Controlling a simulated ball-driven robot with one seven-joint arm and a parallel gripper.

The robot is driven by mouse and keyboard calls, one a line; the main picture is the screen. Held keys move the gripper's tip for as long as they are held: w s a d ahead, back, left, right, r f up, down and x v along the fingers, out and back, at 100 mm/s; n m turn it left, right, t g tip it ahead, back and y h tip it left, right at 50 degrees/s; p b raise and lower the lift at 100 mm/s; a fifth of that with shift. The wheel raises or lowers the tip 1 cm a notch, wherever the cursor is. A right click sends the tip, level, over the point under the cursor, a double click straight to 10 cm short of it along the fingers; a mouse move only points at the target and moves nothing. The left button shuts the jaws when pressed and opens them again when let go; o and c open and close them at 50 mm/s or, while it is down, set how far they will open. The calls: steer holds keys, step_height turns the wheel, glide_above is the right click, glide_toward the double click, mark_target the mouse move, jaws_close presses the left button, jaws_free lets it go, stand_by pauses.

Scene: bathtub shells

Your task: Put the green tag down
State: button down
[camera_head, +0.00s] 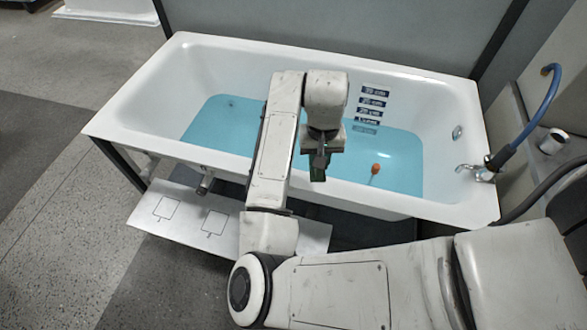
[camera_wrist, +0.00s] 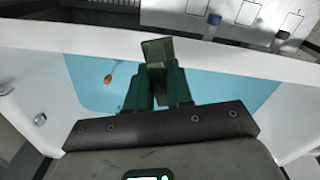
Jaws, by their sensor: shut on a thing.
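My gripper (camera_head: 319,158) hangs over the near side of the bathtub, with its fingers pointing down. In the wrist view my gripper (camera_wrist: 158,78) is shut on the green tag (camera_wrist: 157,50), a dark green flat piece that sticks out past the fingertips. In the head view the green tag (camera_head: 318,174) is a small dark patch below the fingers, mostly hidden by them. It appears held above the water, near the tub's near rim; its exact height cannot be told.
The white bathtub (camera_head: 130,105) holds blue water (camera_head: 215,118) with an orange float (camera_head: 376,168). A white shelf with outlined squares (camera_head: 188,214) runs along the tub's near side; its visible left part is bare. Depth labels (camera_head: 372,103) mark the far wall. A tap (camera_head: 480,172) and blue hose (camera_head: 535,110) stand right.

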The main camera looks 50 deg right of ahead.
steer(key=s+d+r+m+p, duration=0.1)
steer(key=s+d+r+m, duration=0.3)
steer(key=s+d, duration=0.1)
steer(key=w+a+f, duration=0.1)
steer(key=w+f, duration=0.2)
steer(key=w, duration=0.1)
steer(key=w+a+f, duration=0.1)
steer(key=w+f, duration=0.2)
steer(key=w, duration=0.1)
steer(key=w+a+f, duration=0.2)
steer(key=w+f, duration=0.2)
steer(key=shift+w, duration=0.2)
steer(key=shift+w+a+f, duration=0.1)
steer(key=shift+f, duration=1.55)
steer(key=shift+f, duration=0.15)
steer(key=c, duration=1)
jaws_free()
